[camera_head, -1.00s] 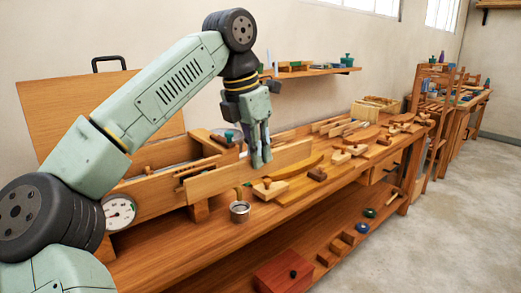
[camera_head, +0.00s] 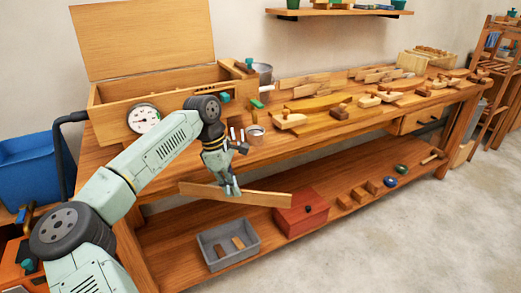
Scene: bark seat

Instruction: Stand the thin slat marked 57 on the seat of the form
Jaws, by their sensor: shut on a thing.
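My gripper (camera_head: 231,190) is shut on a thin, pale wooden slat (camera_head: 265,198) near its middle. The slat is long and nearly level, its right end slightly lower in the picture. It shows in front of the workbench's front edge, over the view of the lower shelf. No marking can be read on it, so I cannot confirm the 57. The fingertips partly cover the slat. I cannot tell which thing is the form or its seat.
The lower shelf (camera_head: 180,245) holds a grey tray (camera_head: 212,257), a red box (camera_head: 301,213) and small blocks. Clear floor (camera_head: 420,235) lies at right.

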